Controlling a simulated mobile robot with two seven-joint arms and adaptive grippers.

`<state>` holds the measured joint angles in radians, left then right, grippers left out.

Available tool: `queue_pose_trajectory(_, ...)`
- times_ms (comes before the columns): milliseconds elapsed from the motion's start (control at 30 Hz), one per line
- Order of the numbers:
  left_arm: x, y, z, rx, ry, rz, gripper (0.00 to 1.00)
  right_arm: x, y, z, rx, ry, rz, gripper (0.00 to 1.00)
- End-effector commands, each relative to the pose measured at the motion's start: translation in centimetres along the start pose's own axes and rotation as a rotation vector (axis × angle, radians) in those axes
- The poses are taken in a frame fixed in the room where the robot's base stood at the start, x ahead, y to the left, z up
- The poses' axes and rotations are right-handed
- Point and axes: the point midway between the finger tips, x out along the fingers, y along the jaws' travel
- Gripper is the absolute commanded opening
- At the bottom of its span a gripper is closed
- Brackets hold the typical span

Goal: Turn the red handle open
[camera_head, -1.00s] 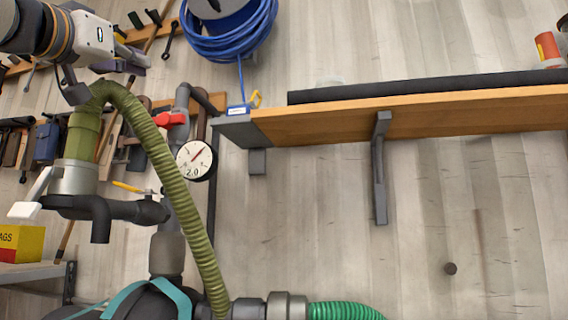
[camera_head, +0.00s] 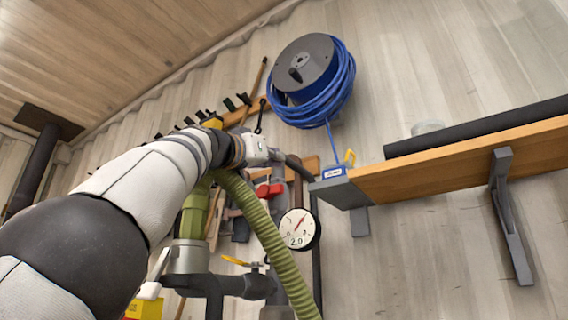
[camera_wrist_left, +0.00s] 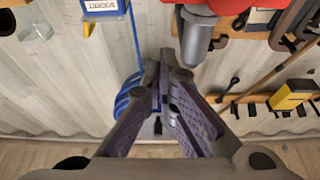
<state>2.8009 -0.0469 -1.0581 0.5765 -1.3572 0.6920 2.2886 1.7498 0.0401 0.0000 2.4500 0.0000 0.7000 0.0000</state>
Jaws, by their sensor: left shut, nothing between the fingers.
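The red handle (camera_head: 269,190) sits on a grey pipe beside the round gauge (camera_head: 299,229). Its red edge also shows at the top of the left wrist view (camera_wrist_left: 234,5). My left gripper (camera_head: 277,155) is a little above the handle in the head view, close to the bent grey pipe (camera_head: 299,168). In the left wrist view its fingers (camera_wrist_left: 172,68) come together with nothing between them, and the grey pipe end (camera_wrist_left: 194,40) is close by the tips. I cannot tell whether they touch. My right gripper is not in view.
A green ribbed hose (camera_head: 262,228) curves below the gripper. A blue hose reel (camera_head: 313,80) hangs above. A wooden shelf (camera_head: 450,167) with a grey end is at the right. A yellow handle (camera_head: 236,261) lies lower down. Tools hang on the wall behind.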

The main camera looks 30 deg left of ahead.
Motion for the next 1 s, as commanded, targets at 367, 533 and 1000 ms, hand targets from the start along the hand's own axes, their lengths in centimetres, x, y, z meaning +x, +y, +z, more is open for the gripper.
queue_pose_trajectory(367,-1.1,0.2,2.8,0.000,0.000,0.002,0.00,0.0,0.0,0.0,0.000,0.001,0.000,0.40)
queue_pose_trajectory(533,-1.2,0.2,3.2,0.003,0.001,0.002,0.00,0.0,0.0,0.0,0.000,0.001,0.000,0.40)
queue_pose_trajectory(1000,-0.2,-0.2,3.9,0.002,0.000,0.002,0.00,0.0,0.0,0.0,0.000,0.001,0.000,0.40)
